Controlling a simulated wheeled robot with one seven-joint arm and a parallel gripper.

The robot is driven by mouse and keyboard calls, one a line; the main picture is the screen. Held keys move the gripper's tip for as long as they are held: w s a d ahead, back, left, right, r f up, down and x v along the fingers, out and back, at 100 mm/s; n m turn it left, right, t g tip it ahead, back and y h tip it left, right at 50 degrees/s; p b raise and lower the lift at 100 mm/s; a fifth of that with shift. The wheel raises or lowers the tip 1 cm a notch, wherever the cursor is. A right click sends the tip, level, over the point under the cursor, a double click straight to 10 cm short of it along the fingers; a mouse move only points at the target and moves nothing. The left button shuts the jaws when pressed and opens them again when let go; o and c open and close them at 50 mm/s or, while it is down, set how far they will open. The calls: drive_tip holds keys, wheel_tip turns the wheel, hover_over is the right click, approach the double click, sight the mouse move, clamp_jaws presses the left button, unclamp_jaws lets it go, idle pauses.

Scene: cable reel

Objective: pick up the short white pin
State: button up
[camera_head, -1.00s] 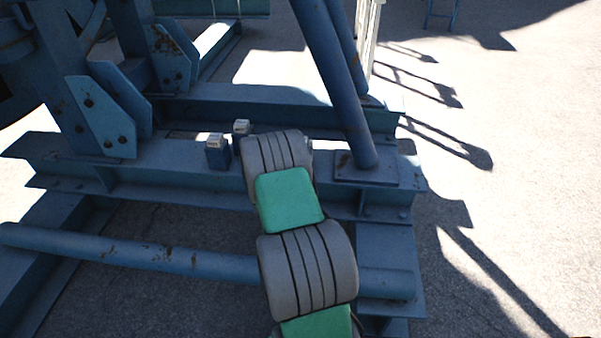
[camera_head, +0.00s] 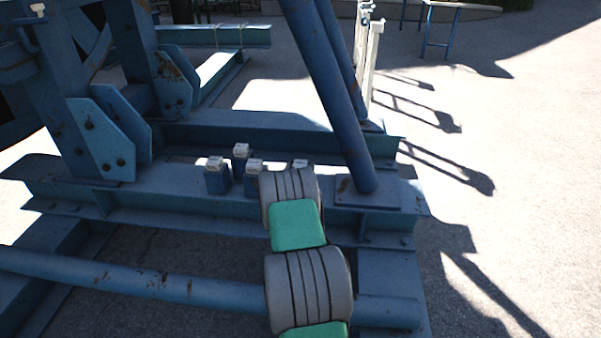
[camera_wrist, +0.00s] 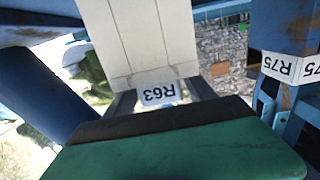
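Several small blue blocks with white tops stand on the blue steel beam in the head view: a left one (camera_head: 215,164), a rear one (camera_head: 241,150), a middle one (camera_head: 254,165) and one just behind my arm (camera_head: 300,163). A small white-topped piece (camera_head: 38,8) sits at the top left. I cannot tell which is the short white pin. My grey and green arm reaches to the beam; my gripper is hidden behind it. In the wrist view, a white panel (camera_wrist: 140,35) with an R63 label looms close beyond a green and dark part of mine.
Blue steel surrounds the beam: a slanted tube (camera_head: 328,90) to the right, upright plates (camera_head: 100,140) to the left, and a low tube (camera_head: 130,283) in front. A white post (camera_head: 374,55) stands behind. Bare ground (camera_head: 520,200) lies to the right.

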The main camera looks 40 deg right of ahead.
clamp_jaws()
idle(0.5)
drive_tip(key=shift+r, duration=0.15)
